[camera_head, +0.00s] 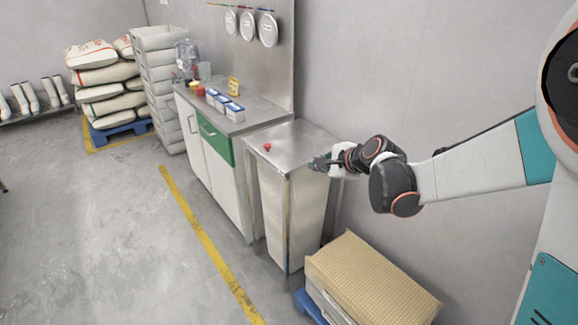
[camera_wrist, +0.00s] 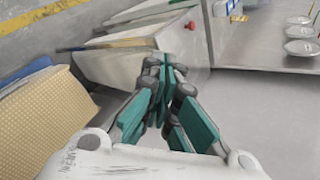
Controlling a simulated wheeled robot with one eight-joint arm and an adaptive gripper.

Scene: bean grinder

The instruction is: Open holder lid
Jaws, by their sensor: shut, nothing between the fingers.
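The holder (camera_head: 290,213) is a tall metal-framed stand with a pale body and a flat steel top. A small red knob (camera_head: 267,147) sits near the front of the top. The lid's outline is not clear, and I see no raised lid. My gripper (camera_head: 316,163) is shut and empty, near the right front edge of the top. I cannot tell whether it touches the edge. In the wrist view my gripper (camera_wrist: 166,68) has its teal fingers together near the holder (camera_wrist: 115,66), with the red knob (camera_wrist: 190,25) beyond.
A box with a yellow woven top (camera_head: 372,280) stands low at the front right, close to the holder. A steel-topped counter (camera_head: 233,115) with small boxes stands left of the holder. The wall is close behind. Floor left of the yellow line is clear.

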